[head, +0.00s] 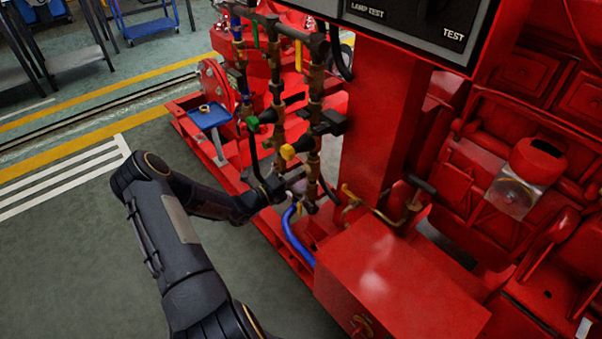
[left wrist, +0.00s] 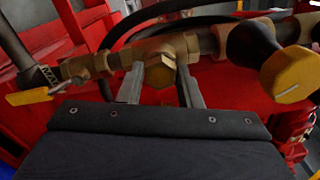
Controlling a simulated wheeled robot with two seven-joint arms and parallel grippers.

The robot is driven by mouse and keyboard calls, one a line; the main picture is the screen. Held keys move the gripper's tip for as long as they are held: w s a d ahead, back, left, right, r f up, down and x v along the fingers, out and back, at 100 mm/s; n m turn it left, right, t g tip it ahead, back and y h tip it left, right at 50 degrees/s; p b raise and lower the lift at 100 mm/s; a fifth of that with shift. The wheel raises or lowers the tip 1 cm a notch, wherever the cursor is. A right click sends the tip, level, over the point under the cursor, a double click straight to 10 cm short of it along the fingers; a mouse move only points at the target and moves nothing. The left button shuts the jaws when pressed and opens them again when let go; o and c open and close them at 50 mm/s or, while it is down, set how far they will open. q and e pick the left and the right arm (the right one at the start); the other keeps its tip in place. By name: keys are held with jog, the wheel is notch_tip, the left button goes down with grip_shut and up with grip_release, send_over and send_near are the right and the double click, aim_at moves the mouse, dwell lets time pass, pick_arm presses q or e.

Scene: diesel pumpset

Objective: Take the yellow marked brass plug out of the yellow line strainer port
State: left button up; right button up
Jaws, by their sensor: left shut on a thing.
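The brass plug (left wrist: 159,74) is a hex-headed fitting at the middle of the left wrist view, in the port of the brass strainer body (left wrist: 180,45). My left gripper (left wrist: 160,88) has one finger on each side of the plug and is shut on it. In the head view my left gripper (head: 285,189) reaches the lower end of the pipework from the left. The plug is too small and covered to make out there. The plug appears seated in the port. My right gripper is not in view.
A yellow knob (left wrist: 291,76) sits right of the plug, and a yellow lever (left wrist: 28,96) left of it. In the head view a green knob (head: 252,124), a blue hose (head: 293,238) and a blue tray (head: 209,117) are near. Open floor lies left.

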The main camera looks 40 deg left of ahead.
pick_arm(q)
jog(key=n, duration=0.3)
dwell(0.5)
dwell(0.4)
jog(key=n, duration=1.2)
jog(key=o, duration=1)
